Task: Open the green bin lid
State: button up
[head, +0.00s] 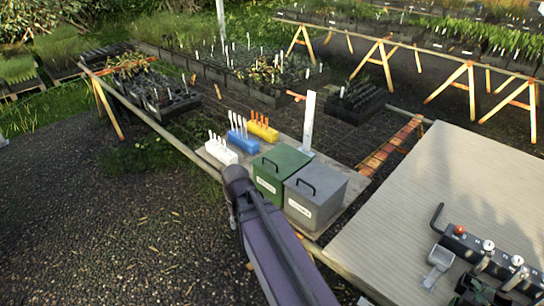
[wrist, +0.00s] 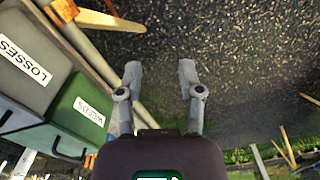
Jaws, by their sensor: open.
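The green bin (head: 268,188) stands on the bench in the head view, with its lid (head: 287,158) down and a black handle (head: 270,165) on top. In the wrist view the green bin (wrist: 82,105) is at the left, labelled "WEEDS", with its dark handle (wrist: 68,152) low in the picture. My gripper (wrist: 160,82) is open and empty, its two fingers apart over dark gravel, to the right of the green bin in that view and not touching it. In the head view my arm ends just left of the green bin; the fingers cannot be made out there.
A grey bin (head: 318,208) labelled "LOSSES" stands right beside the green one. White (head: 222,153), blue (head: 243,142) and yellow (head: 263,132) label holders stand behind. A white upright post (head: 308,125) rises behind the bins. A board with tools (head: 490,262) is at right. Gravel at left is open.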

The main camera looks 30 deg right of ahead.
jog(key=w+d+r+n+p, duration=0.1)
jog(key=w+d+r+p, duration=0.3)
jog(key=w+d, duration=0.4)
jog(key=w+d+r+n+y+p, duration=0.1)
jog(key=w+d+r+p, duration=0.4)
jog(key=w+d, duration=0.3)
jog(key=w+d+r+n+p, duration=0.1)
jog(key=w+d+r+p, duration=0.4)
jog(key=w+d, duration=0.3)
jog(key=shift+d+r+n+g+y, duration=0.3)
jog(key=shift+d+r+n+y, duration=0.1)
jog(key=shift+r, duration=0.25)
jog(key=shift+f, duration=0.15)
jog(key=a+f+b, duration=0.1)
jog(key=f+b, duration=0.8)
jog(key=s+a+f+b, duration=0.1)
jog(key=f+b, duration=0.3)
jog(key=shift+a+f, duration=0.15)
jog(key=shift+a, duration=0.15)
grip_shut()
